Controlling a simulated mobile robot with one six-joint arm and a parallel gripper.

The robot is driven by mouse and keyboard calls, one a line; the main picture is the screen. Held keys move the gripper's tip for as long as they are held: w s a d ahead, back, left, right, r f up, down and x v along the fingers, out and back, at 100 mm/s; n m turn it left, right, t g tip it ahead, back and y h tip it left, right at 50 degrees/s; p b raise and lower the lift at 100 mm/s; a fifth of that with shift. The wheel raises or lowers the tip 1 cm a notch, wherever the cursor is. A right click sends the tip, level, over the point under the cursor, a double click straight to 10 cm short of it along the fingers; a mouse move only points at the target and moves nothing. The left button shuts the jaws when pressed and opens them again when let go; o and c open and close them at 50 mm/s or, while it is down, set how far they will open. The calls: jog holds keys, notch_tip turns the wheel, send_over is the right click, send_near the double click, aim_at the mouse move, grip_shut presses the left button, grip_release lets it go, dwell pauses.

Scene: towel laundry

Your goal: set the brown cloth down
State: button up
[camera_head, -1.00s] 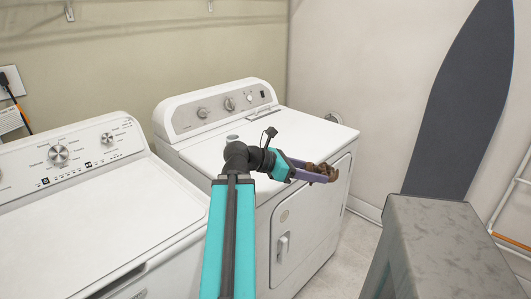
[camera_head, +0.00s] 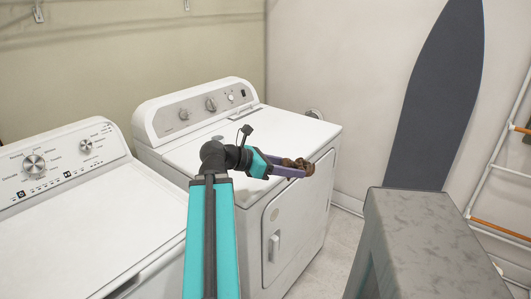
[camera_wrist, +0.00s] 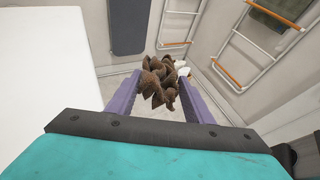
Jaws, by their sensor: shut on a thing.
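The brown cloth (camera_head: 298,163) is a small crumpled bundle held at the tips of my gripper (camera_head: 292,168). It also shows in the wrist view (camera_wrist: 160,83), bunched between the two purple fingers of my gripper (camera_wrist: 160,92). My gripper is shut on it. In the head view the cloth and gripper appear in front of the right machine's top front edge. Whether the cloth touches the machine cannot be told.
Two white laundry machines stand side by side, the left one (camera_head: 90,230) nearer and the right one (camera_head: 215,150) with a mostly clear top. A grey marbled surface (camera_head: 440,235) is at right front. A dark ironing board (camera_head: 435,100) leans on the wall, with a white rack (camera_head: 500,165) beside it.

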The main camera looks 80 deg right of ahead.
jog(key=w+d+n+t+h+b, duration=0.1)
jog(key=w+d+n+b, duration=0.1)
jog(key=w, duration=0.1)
jog(key=w+d+f+n+t+h+b, duration=0.1)
jog(key=w+d+n+t+h+b, duration=0.1)
jog(key=w+b, duration=0.1)
jog(key=w+d+f+n+t+h+b, duration=0.1)
jog(key=w+d+n+h+b, duration=0.1)
jog(key=w+d, duration=0.1)
jog(key=shift+w+t, duration=0.35)
jog(key=shift+t, duration=0.05)
jog(key=shift+w+r, duration=0.2)
jog(key=shift+w, duration=0.05)
jog(key=shift+d+r+p, duration=0.25)
jog(key=shift+d+p, duration=0.2)
jog(key=shift+p, duration=1.05)
jog(key=d+p, duration=0.1)
jog(key=p, duration=0.7)
jog(key=shift+w+d+f, duration=0.15)
jog(key=shift+d+f, duration=0.05)
jog(key=shift+d, duration=0.15)
jog(key=shift+w+d+f+p, duration=0.15)
jog(key=shift+w+d+f, duration=0.15)
jog(key=shift+d, duration=1.75)
jog(key=shift+w+d+f+p, duration=0.1)
jog(key=shift+w+d+f, duration=0.2)
jog(key=shift+d, duration=1.8)
jog(key=shift+w+d+f+p, duration=0.15)
jog(key=shift+w+d, duration=0.25)
jog(key=shift+d, duration=1.65)
